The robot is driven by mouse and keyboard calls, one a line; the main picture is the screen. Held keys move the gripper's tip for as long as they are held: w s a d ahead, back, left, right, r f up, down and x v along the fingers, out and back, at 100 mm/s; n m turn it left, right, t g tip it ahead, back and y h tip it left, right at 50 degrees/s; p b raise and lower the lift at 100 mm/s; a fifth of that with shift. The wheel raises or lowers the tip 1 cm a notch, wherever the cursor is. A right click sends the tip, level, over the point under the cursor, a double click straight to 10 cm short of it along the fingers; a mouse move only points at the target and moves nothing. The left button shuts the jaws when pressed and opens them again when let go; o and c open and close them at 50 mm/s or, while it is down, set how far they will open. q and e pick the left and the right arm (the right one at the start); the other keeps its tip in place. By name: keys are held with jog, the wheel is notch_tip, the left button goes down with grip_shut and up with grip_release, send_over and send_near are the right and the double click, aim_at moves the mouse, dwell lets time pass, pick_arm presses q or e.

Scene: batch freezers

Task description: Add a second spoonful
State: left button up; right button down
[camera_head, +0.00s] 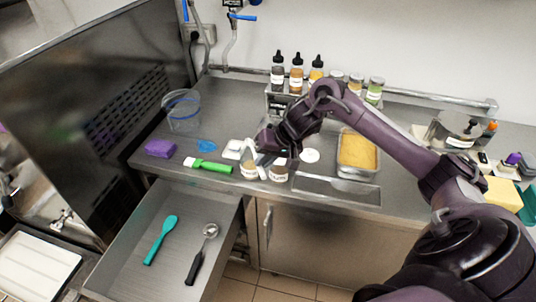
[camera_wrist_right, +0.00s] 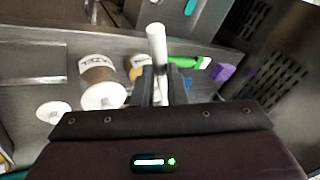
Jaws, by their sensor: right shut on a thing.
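My right gripper (camera_head: 264,143) is shut on a slim white utensil, whose white shaft (camera_wrist_right: 157,45) sticks out between the fingers in the wrist view. Its far end is hard to make out, so I cannot tell whether it carries any powder. The gripper is just above two small labelled jars. The left jar (camera_head: 249,170) is partly covered by the utensil. The right jar (camera_head: 279,173), brown inside, stands beside it and also shows in the wrist view (camera_wrist_right: 98,72). A round white lid (camera_head: 310,155) lies to the right. My left gripper is out of view.
An open drawer (camera_head: 125,245) holds a teal spatula (camera_head: 160,240) and a metal scoop (camera_head: 202,254). A green-handled brush (camera_head: 209,165), purple sponge (camera_head: 160,148) and clear bucket (camera_head: 182,110) are left. A yellow-filled pan (camera_head: 341,165) is right; bottles (camera_head: 296,73) stand behind.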

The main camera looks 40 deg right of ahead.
jog(key=p, duration=0.2)
jog(key=h+p, duration=0.1)
jog(key=p, duration=0.1)
jog(key=shift+w+a+r+g, duration=0.1)
jog(key=shift+a+r+g, duration=0.2)
jog(key=shift+a+r, duration=0.05)
jog(key=shift+w+a+r+h+p, duration=0.2)
jog(key=shift+a+h+p, duration=0.2)
jog(key=shift+h+p, duration=0.6)
jog(key=shift+a+f+n+g+h+b, duration=0.1)
jog(key=shift+f+n+g+h+b, duration=0.2)
jog(key=shift+g+b, duration=0.1)
jog(key=shift+w+a+g+h, duration=0.1)
jog(key=shift+w+g+h, duration=0.15)
jog(key=shift+h, duration=0.45)
jog(key=shift+v, duration=1.05)
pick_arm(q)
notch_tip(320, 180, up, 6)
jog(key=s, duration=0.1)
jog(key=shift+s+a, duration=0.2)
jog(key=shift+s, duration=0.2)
pick_arm(e)
jog(key=shift+w+r, duration=0.1)
jog(key=shift+r, duration=0.1)
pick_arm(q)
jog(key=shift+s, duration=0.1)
